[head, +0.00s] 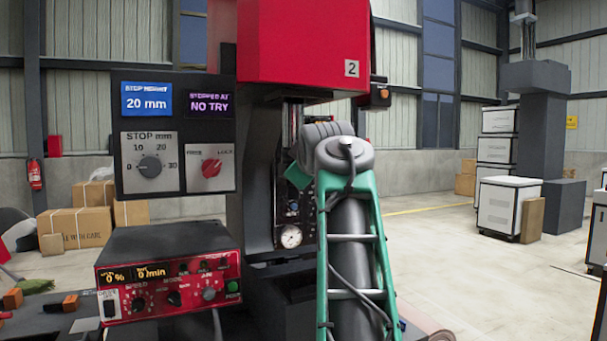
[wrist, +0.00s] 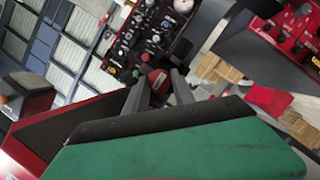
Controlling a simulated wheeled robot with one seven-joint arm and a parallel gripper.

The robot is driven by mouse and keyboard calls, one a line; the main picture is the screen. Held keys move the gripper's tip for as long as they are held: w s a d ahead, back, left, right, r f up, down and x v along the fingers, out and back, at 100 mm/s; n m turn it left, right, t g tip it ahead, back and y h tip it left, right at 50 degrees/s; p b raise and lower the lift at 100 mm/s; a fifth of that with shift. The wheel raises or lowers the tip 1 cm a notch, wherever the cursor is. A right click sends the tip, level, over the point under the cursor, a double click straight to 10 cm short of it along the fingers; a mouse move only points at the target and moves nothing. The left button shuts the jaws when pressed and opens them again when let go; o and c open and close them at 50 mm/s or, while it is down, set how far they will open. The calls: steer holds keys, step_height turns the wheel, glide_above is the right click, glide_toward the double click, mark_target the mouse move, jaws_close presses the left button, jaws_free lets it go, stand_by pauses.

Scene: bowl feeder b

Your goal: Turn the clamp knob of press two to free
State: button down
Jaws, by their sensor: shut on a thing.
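Press two has a red head (head: 310,45) with a "2" tag in the head view. On the panel at its left, a red knob (head: 211,168) sits under FREE and LOCK labels, its mark seeming to lean towards LOCK. No gripper touches that knob. In the wrist view, my gripper (wrist: 157,86) has its two grey fingers on either side of a round red knob (wrist: 158,79), in front of the press's dark control panel (wrist: 140,42). Its jaws are shut on this red knob. I cannot read its mark. In the head view my arm hides the fingers.
A grey STOP dial (head: 150,167) sits left of the FREE/LOCK knob, below a blue "20 mm" display (head: 146,99). A red feeder control box (head: 168,285) stands lower left. A round gauge (head: 291,236) is close beside my arm. Open floor lies right.

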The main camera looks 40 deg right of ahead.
stand_by(0.3)
steer(key=c, duration=1.1)
jaws_free()
steer(key=shift+o, duration=0.2)
steer(key=v, duration=0.7)
steer(key=shift+s, duration=0.4)
steer(key=shift+a+r, duration=0.1)
steer(key=shift+a, duration=0.05)
